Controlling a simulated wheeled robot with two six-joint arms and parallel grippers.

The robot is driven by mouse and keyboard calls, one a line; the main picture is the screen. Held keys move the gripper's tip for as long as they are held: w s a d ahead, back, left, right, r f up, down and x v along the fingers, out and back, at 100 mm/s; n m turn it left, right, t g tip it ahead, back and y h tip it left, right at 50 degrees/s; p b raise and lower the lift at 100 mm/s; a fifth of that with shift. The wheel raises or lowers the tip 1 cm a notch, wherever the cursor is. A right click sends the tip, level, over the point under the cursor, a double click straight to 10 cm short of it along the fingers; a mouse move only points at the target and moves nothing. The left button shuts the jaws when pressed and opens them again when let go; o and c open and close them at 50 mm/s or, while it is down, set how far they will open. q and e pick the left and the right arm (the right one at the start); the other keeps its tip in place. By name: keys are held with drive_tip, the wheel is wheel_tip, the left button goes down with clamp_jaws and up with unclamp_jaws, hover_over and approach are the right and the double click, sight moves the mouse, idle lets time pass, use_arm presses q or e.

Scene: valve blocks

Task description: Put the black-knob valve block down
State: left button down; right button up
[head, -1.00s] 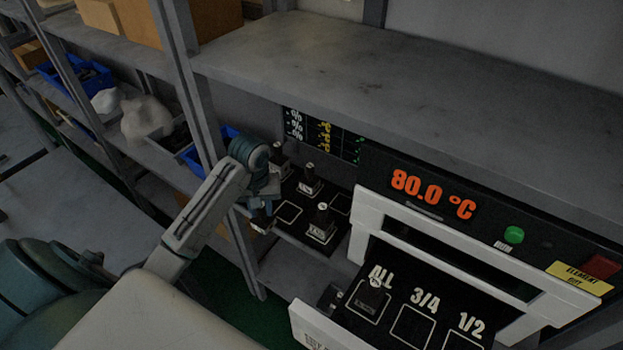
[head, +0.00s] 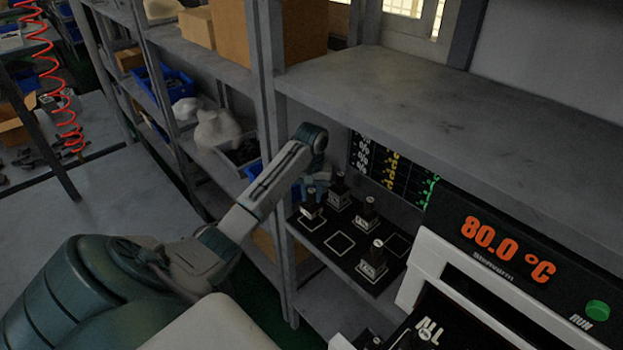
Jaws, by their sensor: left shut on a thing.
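My left gripper (head: 312,192) is shut on a small dark valve block with a pale lower face (head: 310,210). The fingers cover its top, so I cannot see the knob's colour. The block is upright at the left back corner of a black board with white outlined squares (head: 322,247). I cannot tell whether it touches the board. Other valve blocks stand on the board: one at the back (head: 339,195), one in the middle (head: 366,219) and one at the front (head: 372,266). My right gripper is not in view.
Two outlined squares on the board show empty. A shelf (head: 430,105) hangs above, and a metal post (head: 270,110) stands close to my left arm. An oven-like unit reading 80.0 °C (head: 490,255) stands at the right.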

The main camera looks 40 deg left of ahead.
sight(312, 201)
use_arm(q)
wheel_tip(312, 201, down, 3)
drive_tip(key=shift+d+r+p, duration=0.1)
drive_tip(key=shift+r+p, duration=0.05)
drive_tip(key=shift+p, duration=0.4)
drive_tip(key=shift+f, duration=0.35)
drive_tip(key=shift+f, duration=0.1)
drive_tip(key=c, duration=1.1)
unclamp_jaws()
drive_tip(key=shift+c, duration=0.2)
